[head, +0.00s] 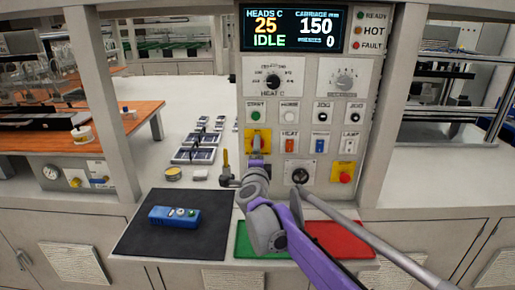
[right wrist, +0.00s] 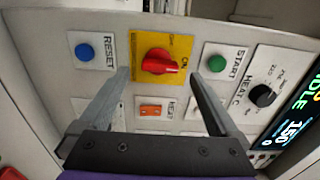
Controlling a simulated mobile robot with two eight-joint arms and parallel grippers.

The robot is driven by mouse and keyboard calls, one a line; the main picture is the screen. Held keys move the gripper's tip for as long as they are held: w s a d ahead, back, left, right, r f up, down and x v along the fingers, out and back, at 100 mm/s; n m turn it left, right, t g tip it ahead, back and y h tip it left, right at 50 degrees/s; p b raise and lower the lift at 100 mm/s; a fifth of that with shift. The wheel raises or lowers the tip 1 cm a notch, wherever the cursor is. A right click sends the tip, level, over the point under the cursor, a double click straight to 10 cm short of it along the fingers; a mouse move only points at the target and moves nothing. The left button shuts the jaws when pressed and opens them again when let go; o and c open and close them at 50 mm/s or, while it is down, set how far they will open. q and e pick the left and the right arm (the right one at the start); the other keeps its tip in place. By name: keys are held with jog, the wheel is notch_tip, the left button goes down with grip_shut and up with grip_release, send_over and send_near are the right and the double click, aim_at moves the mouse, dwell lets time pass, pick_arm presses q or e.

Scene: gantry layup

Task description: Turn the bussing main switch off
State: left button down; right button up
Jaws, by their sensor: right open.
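The main switch is a red rotary handle (right wrist: 160,61) on a yellow plate (right wrist: 150,42). In the right wrist view its handle lies crosswise, one end by the word ON. My right gripper (head: 242,155) is open in front of the panel. In the right wrist view its fingertips (right wrist: 159,76) stand either side of the handle, with nothing held. Contact cannot be told. My left gripper is not in view.
Close by are a green START button (right wrist: 216,63), a blue RESET button (right wrist: 85,52) and an orange rocker (right wrist: 151,110). A red stop button (head: 343,177) is at lower right. A blue device (head: 174,217) lies on a black mat (head: 140,241). The display (head: 293,28) reads IDLE.

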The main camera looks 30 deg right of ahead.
jog(key=x, duration=0.3)
jog(key=shift+w+d, duration=0.2)
jog(key=shift+w, duration=0.15)
jog(key=c, duration=1.4)
